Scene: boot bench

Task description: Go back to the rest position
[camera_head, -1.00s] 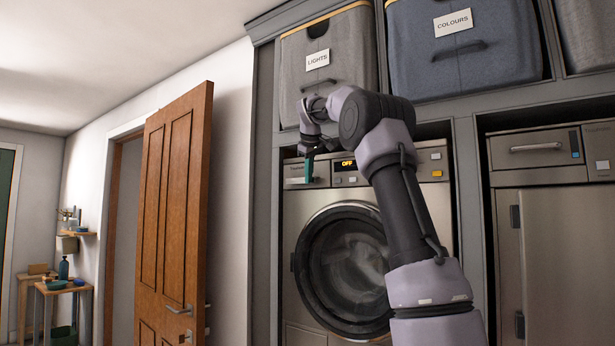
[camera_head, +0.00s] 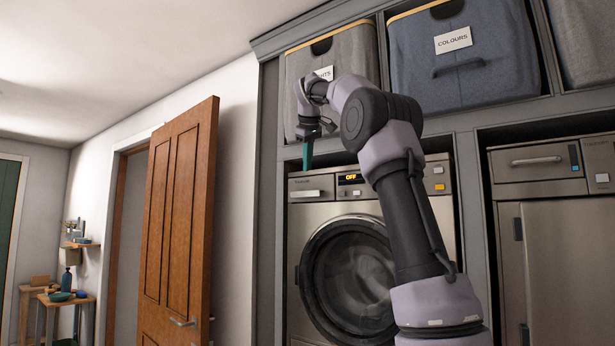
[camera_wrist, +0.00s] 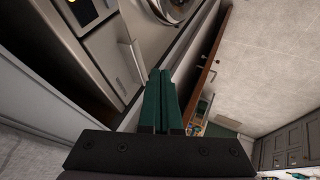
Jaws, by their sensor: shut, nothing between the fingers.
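My gripper (camera_head: 307,156) shows in the head view with its green fingers pointing down, in front of the upper left of the washing machine (camera_head: 300,214). In the wrist view my gripper (camera_wrist: 167,75) has its two green fingers side by side and shut, with nothing held. The washing machine's drawer handle (camera_wrist: 132,62) lies beside the fingertips in that view. The machine's display reads OFF (camera_head: 351,178), and its round door (camera_head: 350,272) is closed. I cannot tell the exact gap between the fingers and the machine front.
A grey basket (camera_head: 356,48) and a blue basket labelled COLOURS (camera_head: 480,85) stand on the shelf above. A second steel appliance (camera_head: 560,240) is at the right. An open wooden door (camera_head: 183,215) stands at the left. A small table (camera_head: 65,298) is at the far left.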

